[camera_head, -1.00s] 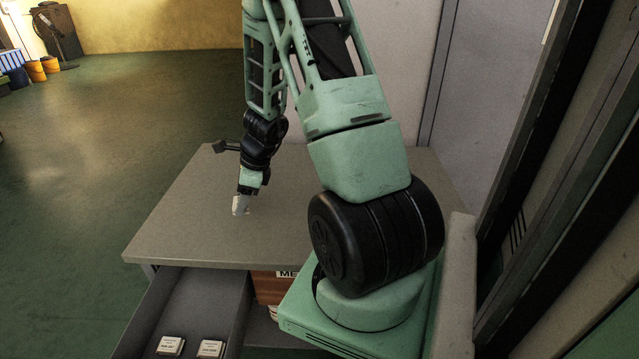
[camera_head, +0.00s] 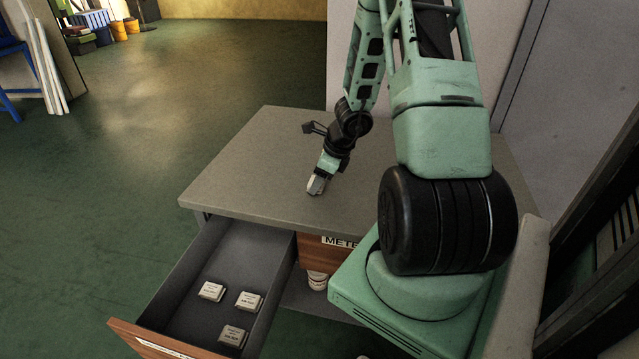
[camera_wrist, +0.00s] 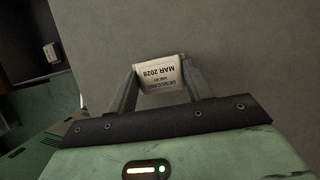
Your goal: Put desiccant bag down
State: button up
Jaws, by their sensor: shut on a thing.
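My gripper (camera_head: 318,184) is shut on a small white desiccant bag (camera_wrist: 160,74). In the wrist view the bag's printed face shows between the two fingers, with "DESICCANT" and "MAR 2028" on it. In the head view the gripper points down over the front part of the grey tabletop (camera_head: 250,160). I cannot tell whether the bag touches the top. Several similar white bags exist here: three lie in the open drawer, one at the left (camera_head: 211,291), one at the right (camera_head: 248,301) and one nearer the front (camera_head: 232,336).
The open grey drawer (camera_head: 187,270) with a wooden front (camera_head: 150,340) juts out below the table's front left. The tabletop left of my gripper is bare. A wall stands behind.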

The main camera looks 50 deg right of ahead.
jog(key=shift+f, duration=0.15)
jog(key=shift+f, duration=0.15)
jog(key=o, duration=1)
jog(key=shift+c, duration=0.2)
jog(key=shift+r, duration=0.25)
jog(key=shift+r+p, duration=0.3)
jog(key=p+v, duration=0.4)
jog(key=v, duration=0.7)
jog(key=shift+r, duration=0.2)
